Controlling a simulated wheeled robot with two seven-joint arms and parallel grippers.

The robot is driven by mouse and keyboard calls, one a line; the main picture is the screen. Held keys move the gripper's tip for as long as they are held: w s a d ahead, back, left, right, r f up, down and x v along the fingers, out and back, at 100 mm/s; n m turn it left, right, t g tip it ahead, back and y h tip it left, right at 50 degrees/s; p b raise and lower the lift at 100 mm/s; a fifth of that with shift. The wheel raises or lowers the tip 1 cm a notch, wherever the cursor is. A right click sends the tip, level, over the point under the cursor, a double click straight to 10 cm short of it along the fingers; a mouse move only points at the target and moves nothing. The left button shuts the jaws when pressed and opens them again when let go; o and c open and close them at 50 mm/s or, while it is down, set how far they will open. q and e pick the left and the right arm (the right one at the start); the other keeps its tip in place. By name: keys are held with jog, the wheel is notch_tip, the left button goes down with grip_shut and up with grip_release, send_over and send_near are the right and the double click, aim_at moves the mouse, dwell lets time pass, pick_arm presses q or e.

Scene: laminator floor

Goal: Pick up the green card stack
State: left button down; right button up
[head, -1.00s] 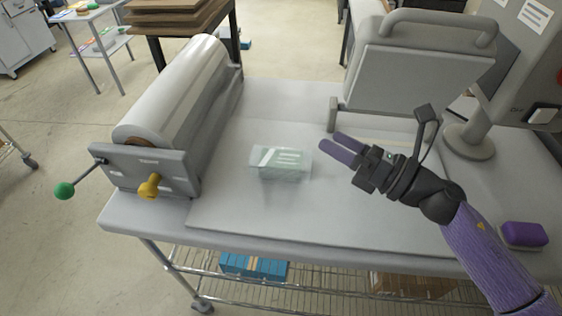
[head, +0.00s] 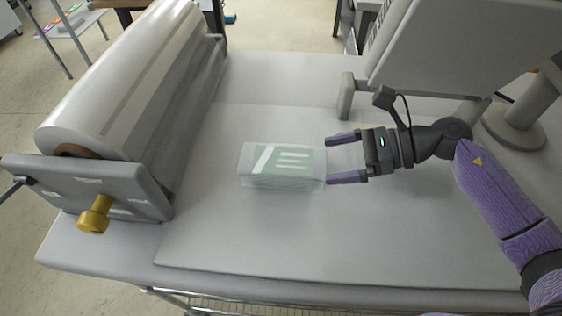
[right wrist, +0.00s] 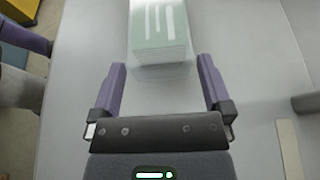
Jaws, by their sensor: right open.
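The green card stack (head: 283,166) lies on the grey table, a block of green cards with white stripes inside what looks like a clear wrap or case. It also shows at the top of the right wrist view (right wrist: 158,28), partly cut off. My right gripper (head: 335,158) is open just right of the stack, its two purple fingers pointing at the stack's right end. In the right wrist view the open fingers (right wrist: 162,80) stand either side of the stack's near end, with nothing between their tips but the table or clear edge. My left gripper is not clearly visible.
A roller laminator (head: 135,75) with a yellow knob (head: 95,214) stands left of the stack. A grey machine (head: 460,45) stands at the back right, behind my right arm. The table surface (head: 300,235) in front of the stack is clear.

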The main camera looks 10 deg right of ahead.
aim_at(295, 167)
jog(key=p+x, duration=0.1)
jog(key=x, duration=0.7)
jog(key=shift+d, duration=0.1)
